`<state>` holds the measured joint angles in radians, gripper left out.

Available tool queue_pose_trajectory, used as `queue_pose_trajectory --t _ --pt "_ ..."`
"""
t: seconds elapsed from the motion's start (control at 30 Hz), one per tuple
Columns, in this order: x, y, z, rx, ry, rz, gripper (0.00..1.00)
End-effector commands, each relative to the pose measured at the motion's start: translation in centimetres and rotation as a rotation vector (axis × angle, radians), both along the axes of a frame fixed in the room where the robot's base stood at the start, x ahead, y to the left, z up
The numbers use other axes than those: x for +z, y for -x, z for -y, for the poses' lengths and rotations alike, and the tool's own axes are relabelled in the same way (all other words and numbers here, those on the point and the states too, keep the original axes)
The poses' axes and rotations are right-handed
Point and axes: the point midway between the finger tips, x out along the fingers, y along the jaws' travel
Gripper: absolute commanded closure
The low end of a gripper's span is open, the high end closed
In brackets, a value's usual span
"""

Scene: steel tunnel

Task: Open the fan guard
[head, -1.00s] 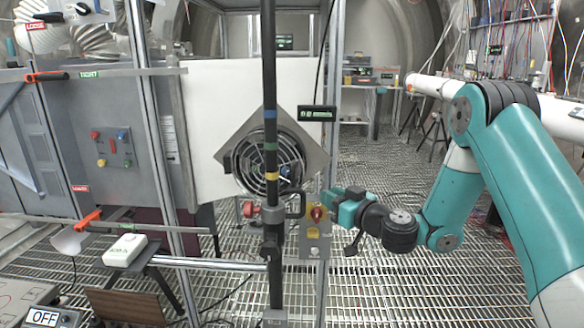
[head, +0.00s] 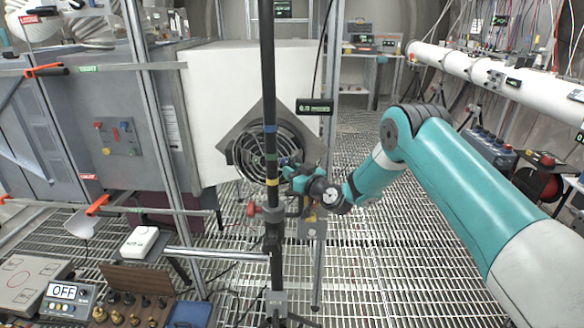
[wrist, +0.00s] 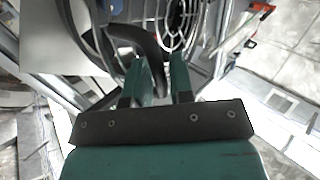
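The fan guard (head: 258,152) is a round wire grille on a grey diamond-shaped plate, on the white box face. It looks closed over the fan. A dark post stands partly in front of it. My gripper (head: 288,172) is at the guard's lower right edge in the head view. In the wrist view my gripper (wrist: 160,68) has its two teal fingers apart. A dark curved handle (wrist: 138,36) in front of the grille (wrist: 176,22) reaches down between the fingers. Whether either finger touches it I cannot tell.
The dark post (head: 268,90) with coloured bands and a red-knobbed clamp (head: 252,209) stands close left of my gripper. A control box (head: 310,222) is just below it. A small dark display (head: 314,106) hangs above right. Open grating floor (head: 380,260) lies to the right.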

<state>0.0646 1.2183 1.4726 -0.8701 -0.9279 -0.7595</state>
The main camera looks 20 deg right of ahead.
Motion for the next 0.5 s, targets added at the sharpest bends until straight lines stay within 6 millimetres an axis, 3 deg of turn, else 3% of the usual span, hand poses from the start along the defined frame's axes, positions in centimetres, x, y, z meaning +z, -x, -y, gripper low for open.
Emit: queue_pose_trajectory --t 0.27,0.3,0.4,0.5 --pt "-0.06 -0.2 -0.11 0.0 -0.001 -0.001 0.79" --pt "-0.05 -0.19 -0.11 0.0 -0.001 -0.001 0.81" --pt "-0.04 -0.2 -0.1 0.0 -0.001 -0.001 1.0" --pt "-0.03 -0.19 -0.09 0.0 -0.001 -0.001 1.0"
